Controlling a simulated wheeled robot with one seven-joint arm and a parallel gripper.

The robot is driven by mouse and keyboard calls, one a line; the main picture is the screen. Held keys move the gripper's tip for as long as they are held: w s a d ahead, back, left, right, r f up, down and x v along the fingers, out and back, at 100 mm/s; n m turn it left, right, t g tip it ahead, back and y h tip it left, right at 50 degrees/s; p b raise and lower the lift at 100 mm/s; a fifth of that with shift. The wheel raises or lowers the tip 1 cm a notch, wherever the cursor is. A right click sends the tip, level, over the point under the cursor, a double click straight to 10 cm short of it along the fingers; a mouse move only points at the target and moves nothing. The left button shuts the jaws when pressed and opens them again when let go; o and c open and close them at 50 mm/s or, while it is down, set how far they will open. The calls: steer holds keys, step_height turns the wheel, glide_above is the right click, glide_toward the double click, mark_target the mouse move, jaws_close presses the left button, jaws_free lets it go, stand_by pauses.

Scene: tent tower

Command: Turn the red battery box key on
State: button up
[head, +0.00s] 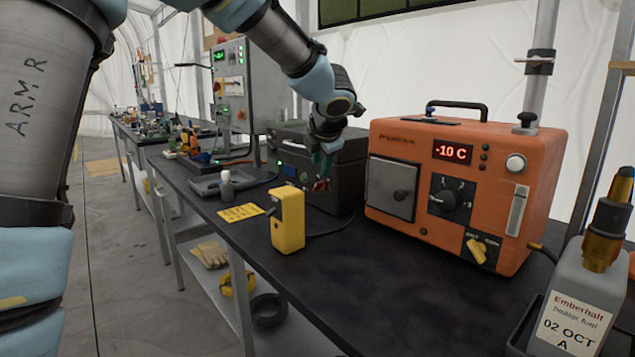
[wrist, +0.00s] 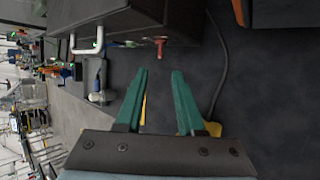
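The battery box is a dark box (head: 348,160) on the bench, left of the orange heater; it also shows at the top of the wrist view (wrist: 110,14). Its red key (head: 320,185) sits low on the front face. In the wrist view the red key (wrist: 160,46) sticks out from the box edge, just beyond the fingertips and roughly between them. My gripper (head: 322,168) is in front of the box, with green fingers. In the wrist view my gripper (wrist: 162,72) is open and empty, apart from the key. The key's exact angle is hard to tell.
An orange heater (head: 480,150) reading -10 C stands right of the box. A yellow device (head: 287,220) stands on the bench in front, beside a yellow card (head: 240,212). A grey tray and small bottle (head: 227,185) are to the left. A fuel bottle (head: 580,300) is at the right front.

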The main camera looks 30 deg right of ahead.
mark_target(318, 183)
steer(key=x, duration=1)
steer(key=shift+f+b, duration=0.25)
steer(key=shift+b, duration=0.1)
jaws_close()
